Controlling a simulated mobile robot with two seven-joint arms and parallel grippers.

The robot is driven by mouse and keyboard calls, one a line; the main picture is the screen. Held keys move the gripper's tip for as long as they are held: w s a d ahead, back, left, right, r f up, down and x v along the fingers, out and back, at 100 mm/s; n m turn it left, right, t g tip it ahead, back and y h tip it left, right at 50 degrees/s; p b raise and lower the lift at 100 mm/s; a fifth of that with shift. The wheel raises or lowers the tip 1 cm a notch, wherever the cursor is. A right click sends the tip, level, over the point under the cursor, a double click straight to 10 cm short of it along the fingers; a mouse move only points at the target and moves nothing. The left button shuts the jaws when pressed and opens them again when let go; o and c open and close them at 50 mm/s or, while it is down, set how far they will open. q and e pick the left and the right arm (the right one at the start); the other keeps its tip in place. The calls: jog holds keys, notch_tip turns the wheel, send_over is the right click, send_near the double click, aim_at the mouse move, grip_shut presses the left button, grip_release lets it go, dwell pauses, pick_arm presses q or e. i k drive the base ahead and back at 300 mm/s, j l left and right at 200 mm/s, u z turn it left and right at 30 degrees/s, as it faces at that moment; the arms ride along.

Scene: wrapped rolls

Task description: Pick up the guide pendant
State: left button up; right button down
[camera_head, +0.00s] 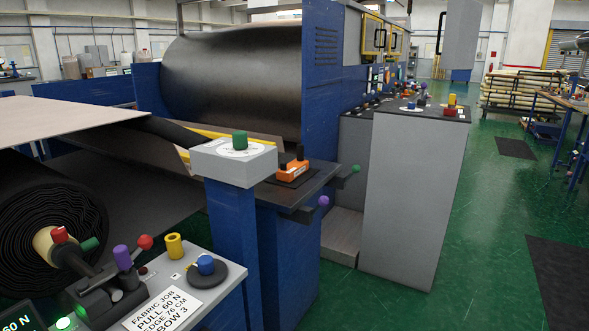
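An orange hand-held box (293,169) with two dark knobs on top appears to be the guide pendant. It rests on a dark pad on the dark shelf (322,177) at the middle of the view, just right of a grey box with a green knob. Its small size hides any label. Neither of my grippers shows in the head view.
The grey box (233,163) tops a blue post (232,228) beside the shelf. A green ball knob (355,168) and a purple one (323,201) stick out at the shelf's right. A control panel (163,286) with levers is at front left. Green floor (490,220) is open at right.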

aim_at(296, 167)
jog(key=i+l+z, duration=0.5)
jog(key=i, duration=0.35)
jog(key=i+l+z, duration=0.2)
jog(key=i, duration=0.2)
jog(key=i+z, duration=0.25)
jog(key=i, duration=0.2)
jog(key=i+l+u, duration=0.1)
jog(key=i+u, duration=0.2)
jog(key=i, duration=0.2)
jog(key=i+l+u, duration=0.35)
jog(key=i+u, duration=0.2)
jog(key=u, duration=0.2)
jog(key=i+u, duration=0.2)
jog(key=u, duration=0.15)
jog(key=i+l+u, duration=0.2)
jog(key=u, duration=0.2)
jog(key=i+l+u, duration=0.1)
jog(key=u, duration=0.3)
jog(key=i+l+u, duration=0.2)
jog(key=u, duration=0.15)
jog(key=i+l+u, duration=0.1)
jog(key=u, duration=0.3)
jog(key=l, duration=0.1)
